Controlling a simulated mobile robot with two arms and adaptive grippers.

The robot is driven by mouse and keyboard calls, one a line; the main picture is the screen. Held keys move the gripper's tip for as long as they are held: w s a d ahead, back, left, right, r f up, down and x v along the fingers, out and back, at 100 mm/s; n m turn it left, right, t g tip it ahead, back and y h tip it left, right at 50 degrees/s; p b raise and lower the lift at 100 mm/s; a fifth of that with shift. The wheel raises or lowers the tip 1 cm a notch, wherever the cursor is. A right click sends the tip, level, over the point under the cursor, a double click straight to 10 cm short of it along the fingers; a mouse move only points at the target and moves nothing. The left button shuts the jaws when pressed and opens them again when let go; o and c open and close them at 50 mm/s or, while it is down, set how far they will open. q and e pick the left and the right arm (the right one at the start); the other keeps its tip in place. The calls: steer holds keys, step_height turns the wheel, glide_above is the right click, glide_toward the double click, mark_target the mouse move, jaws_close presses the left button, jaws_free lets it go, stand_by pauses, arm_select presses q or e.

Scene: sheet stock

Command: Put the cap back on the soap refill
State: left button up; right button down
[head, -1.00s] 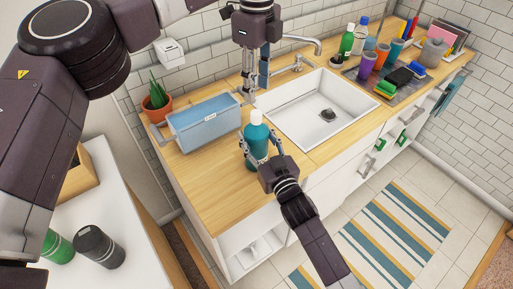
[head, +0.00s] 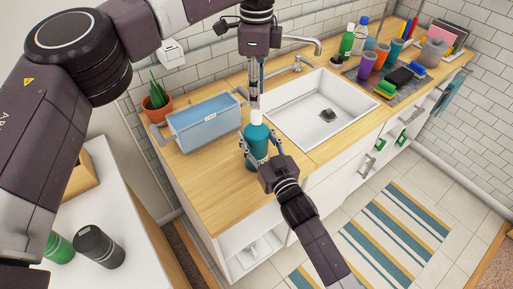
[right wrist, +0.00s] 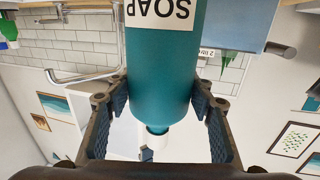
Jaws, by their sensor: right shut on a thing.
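The soap refill is a teal bottle (head: 257,133) standing upright near the front edge of the wooden counter. My right gripper (head: 257,158) is shut around its body. In the right wrist view the bottle (right wrist: 160,75) appears upside down between the fingers of my right gripper (right wrist: 163,120), with part of its "SOAP" label showing. A white piece (right wrist: 157,130) is at its neck; I cannot tell whether it is neck or cap. A small dark blue shape shows just beyond it. My left gripper (head: 255,100) points down right above the bottle top. Its fingers are seen edge-on, and any cap between them is hidden.
A blue bin (head: 205,123) stands left of the bottle, with a potted plant (head: 156,98) behind it. The white sink (head: 318,112) and its faucet (head: 310,47) are to the right. The front-left counter is clear.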

mark_target(256, 112)
arm_select(q)
step_height(256, 112, down, 6)
steer(key=shift+f, duration=0.1)
stand_by(0.4)
